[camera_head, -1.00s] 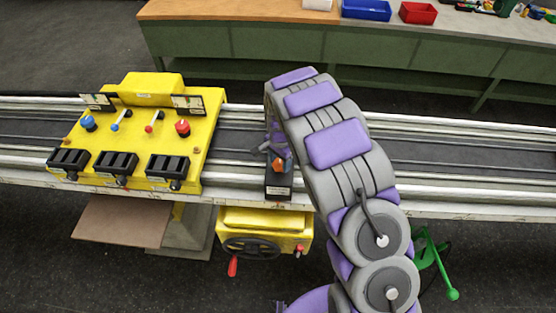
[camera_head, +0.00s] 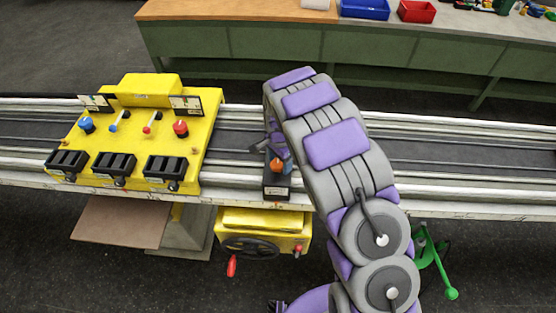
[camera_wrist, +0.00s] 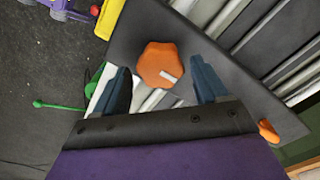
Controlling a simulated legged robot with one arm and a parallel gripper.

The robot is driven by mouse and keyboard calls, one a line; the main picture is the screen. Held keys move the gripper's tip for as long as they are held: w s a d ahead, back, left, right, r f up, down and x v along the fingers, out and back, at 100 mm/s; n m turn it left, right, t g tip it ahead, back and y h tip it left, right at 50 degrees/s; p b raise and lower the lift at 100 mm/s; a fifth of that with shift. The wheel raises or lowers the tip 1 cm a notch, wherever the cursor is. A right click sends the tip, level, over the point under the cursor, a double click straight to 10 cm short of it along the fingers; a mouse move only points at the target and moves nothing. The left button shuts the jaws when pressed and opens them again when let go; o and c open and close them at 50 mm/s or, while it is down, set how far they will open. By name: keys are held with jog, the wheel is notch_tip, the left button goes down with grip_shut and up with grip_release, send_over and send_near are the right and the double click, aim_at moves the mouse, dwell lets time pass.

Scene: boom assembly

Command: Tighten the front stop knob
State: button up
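The front stop knob is an orange lobed knob (camera_wrist: 155,57) with a white mark on its top, seen large in the wrist view. It sits on a dark stop block (camera_wrist: 130,32), which also shows on the near side of the rail in the head view (camera_head: 277,187). There the knob (camera_head: 277,165) is partly covered by my gripper. My gripper (camera_wrist: 159,68) is open, with one blue-grey finger on each side of the knob and visible gaps between. I cannot tell whether the fingertips are level with the knob. A second orange knob (camera_wrist: 268,130) shows at the block's far end.
A yellow control panel (camera_head: 146,140) with knobs and levers sits on the rail to the left. A yellow box with a black handwheel (camera_head: 250,247) hangs below the rail. A green lever (camera_head: 436,262) is at the right. A workbench (camera_head: 237,11) stands behind.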

aim_at(279, 162)
jog(key=shift+o, duration=0.4)
jog(key=shift+a, duration=0.1)
jog(key=shift+a+r, duration=0.1)
jog(key=shift+a+r, duration=0.1)
jog(key=shift+r, duration=0.15)
notch_tip(279, 162, up, 17)
jog(key=shift+d+f+p, duration=0.2)
jog(key=shift+p, duration=0.15)
